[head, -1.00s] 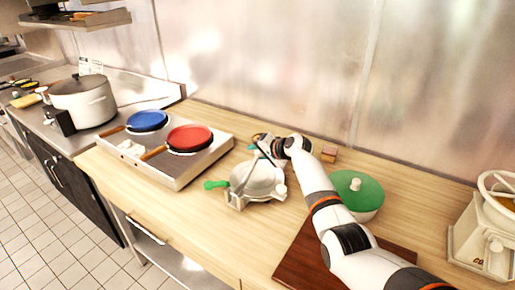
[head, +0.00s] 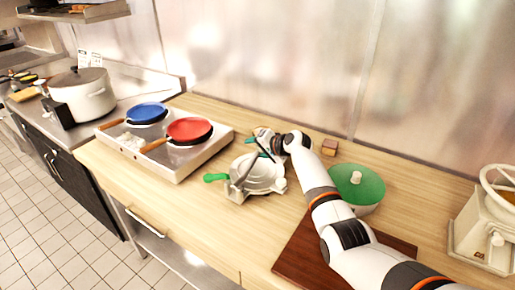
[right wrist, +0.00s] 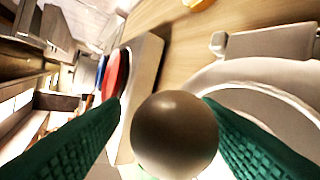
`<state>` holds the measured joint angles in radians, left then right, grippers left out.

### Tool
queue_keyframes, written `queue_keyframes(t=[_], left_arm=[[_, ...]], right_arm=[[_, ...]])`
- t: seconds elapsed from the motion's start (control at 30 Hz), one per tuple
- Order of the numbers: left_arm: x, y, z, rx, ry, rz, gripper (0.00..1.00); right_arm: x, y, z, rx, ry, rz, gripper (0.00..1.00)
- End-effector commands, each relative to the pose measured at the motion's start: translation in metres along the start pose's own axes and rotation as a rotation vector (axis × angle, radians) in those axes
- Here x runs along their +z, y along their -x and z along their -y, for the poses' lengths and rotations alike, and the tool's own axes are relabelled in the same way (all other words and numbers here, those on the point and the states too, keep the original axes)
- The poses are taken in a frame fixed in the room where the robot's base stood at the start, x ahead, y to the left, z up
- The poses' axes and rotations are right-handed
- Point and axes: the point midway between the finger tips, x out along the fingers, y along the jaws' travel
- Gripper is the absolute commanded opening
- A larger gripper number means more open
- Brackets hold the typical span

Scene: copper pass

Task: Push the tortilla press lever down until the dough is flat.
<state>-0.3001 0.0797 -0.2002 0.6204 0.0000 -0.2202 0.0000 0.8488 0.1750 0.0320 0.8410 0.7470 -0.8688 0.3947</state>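The metal tortilla press (head: 262,180) stands on the wooden counter in the head view. My right gripper (head: 263,138) is just behind the press, by a dark thin rod (head: 266,150). In the right wrist view, a dark round knob (right wrist: 175,134) sits between my two green fingers, with a gap visible at the left finger. The dough cannot be made out. My left gripper is out of view.
A griddle tray (head: 178,166) with a blue pan (head: 146,112) and a red pan (head: 189,129) stands left of the press. A small wooden block (head: 329,147) lies behind.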

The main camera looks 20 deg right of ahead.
Motion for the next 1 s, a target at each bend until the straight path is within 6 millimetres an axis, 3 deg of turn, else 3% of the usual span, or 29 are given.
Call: queue_keyframes(t=[0.37,1.0], left_arm=[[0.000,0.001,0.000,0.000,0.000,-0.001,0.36],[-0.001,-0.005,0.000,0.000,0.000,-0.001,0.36]], right_arm=[[0.003,0.011,0.000,0.002,0.000,0.005,0.55],[0.000,0.108,0.000,0.001,0.002,0.004,0.55]])
